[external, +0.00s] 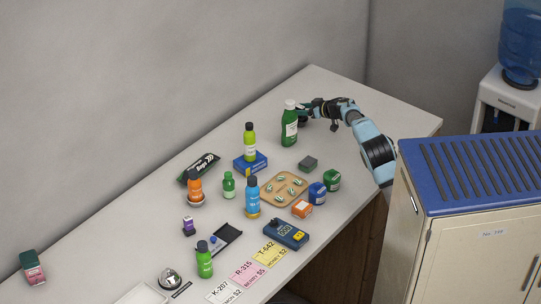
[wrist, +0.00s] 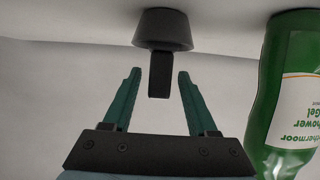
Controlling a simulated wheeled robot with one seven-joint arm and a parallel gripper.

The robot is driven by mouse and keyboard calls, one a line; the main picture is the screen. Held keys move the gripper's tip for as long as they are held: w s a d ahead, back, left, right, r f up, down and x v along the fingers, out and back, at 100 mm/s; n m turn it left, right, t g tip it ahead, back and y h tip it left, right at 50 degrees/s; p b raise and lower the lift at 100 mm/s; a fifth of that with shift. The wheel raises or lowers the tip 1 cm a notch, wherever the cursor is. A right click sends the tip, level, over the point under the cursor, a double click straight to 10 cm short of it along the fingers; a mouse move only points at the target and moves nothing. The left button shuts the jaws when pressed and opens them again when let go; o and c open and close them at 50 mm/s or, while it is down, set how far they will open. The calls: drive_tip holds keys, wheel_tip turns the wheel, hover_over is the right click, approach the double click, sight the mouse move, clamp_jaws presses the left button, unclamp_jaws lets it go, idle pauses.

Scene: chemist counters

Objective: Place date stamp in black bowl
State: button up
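The two green fingers are spread on either side of the block, with a visible gap on both sides. In the external view my gripper (external: 306,112) is at the counter's far end, beside the green shower gel bottle, which partly hides that spot.
The tall green shower gel bottle (external: 290,128) stands close beside my gripper; it also shows in the wrist view (wrist: 285,100). The counter's far right end is clear.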

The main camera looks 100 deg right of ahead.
drive_tip(key=shift+r, duration=0.1)
drive_tip(key=shift+r, duration=0.25)
drive_tip(key=p+v, duration=0.1)
drive_tip(key=v, duration=1.1)
